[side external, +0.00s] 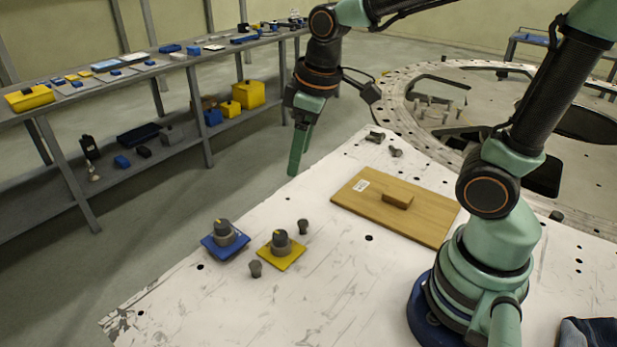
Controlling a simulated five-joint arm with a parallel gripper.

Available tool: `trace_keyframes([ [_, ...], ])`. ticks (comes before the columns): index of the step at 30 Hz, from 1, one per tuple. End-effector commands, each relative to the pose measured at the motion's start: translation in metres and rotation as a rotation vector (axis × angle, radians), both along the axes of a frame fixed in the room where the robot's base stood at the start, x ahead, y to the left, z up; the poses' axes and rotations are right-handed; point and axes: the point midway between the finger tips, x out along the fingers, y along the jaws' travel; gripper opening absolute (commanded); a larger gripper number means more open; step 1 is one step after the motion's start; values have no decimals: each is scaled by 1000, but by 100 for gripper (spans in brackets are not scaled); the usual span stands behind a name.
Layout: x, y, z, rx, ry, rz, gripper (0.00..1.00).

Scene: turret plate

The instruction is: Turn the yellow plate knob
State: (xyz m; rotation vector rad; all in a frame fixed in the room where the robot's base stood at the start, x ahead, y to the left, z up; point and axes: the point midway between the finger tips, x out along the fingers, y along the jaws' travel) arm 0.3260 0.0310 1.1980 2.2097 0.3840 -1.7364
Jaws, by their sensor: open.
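The yellow plate (293,261) lies on the white worktop. A dark grey knob (281,241) stands upright on it. A blue plate (212,250) with a similar knob (225,230) sits just to its left. My gripper (298,165) has green fingers that point down. It hangs above and behind the yellow plate, near the worktop's far edge, apart from both knobs and empty. From this side the fingers overlap, so the gap between them is hard to see.
A wooden board (350,205) with a block lies to the right. Small grey parts (376,136) lie at the back. The front worktop is clear.

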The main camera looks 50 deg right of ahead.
Motion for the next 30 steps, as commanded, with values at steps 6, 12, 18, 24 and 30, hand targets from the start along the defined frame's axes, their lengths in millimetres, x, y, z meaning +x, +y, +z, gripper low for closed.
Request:
trace_keyframes([
  [6, 21, 22, -36, -48, 150, 236, 72],
  [12, 29, 33, -56, -64, 218, 355, 72],
  [18, 29, 34, -68, -67, 231, 378, 72],
  [24, 28, 34, -99, -66, 234, 376, 72],
  [30, 28, 34, -138, -66, 234, 374, 72],
])
